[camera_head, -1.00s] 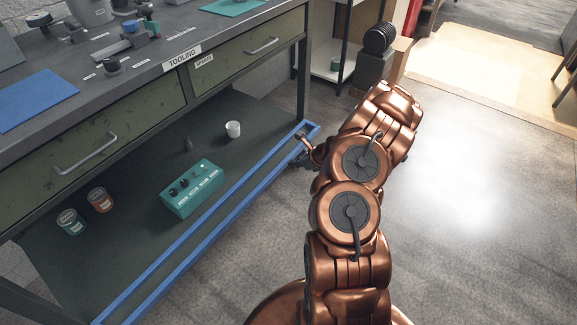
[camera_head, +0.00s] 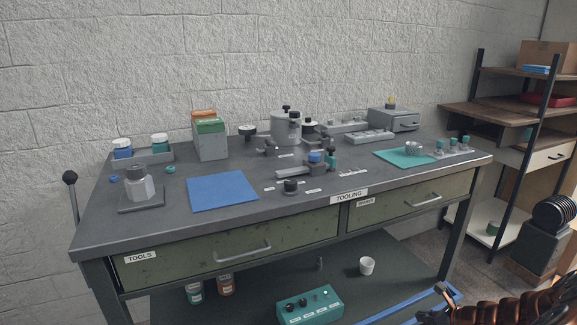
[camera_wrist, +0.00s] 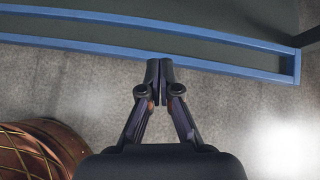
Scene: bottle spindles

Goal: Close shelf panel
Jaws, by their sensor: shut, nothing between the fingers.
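The shelf panel is a blue open frame (camera_head: 388,311) along the front edge of the workbench's lower shelf, at the bottom of the head view and mostly cut off there. In the wrist view the blue frame (camera_wrist: 291,66) crosses the top, with two long bars joined at the right end and dark surface showing between them. My gripper (camera_wrist: 159,64) is shut and empty. Its fingertips are at the lower blue bar in the picture; I cannot tell whether they touch it. In the head view my copper arm shows only at the lower right corner.
The workbench (camera_head: 160,237) has two closed drawers above the lower shelf. A teal control box (camera_head: 310,304), a white cup (camera_head: 367,266) and two jars stand on that shelf. A shelving rack (camera_head: 470,150) stands at right. In the wrist view, bare floor (camera_wrist: 75,85) lies below the frame.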

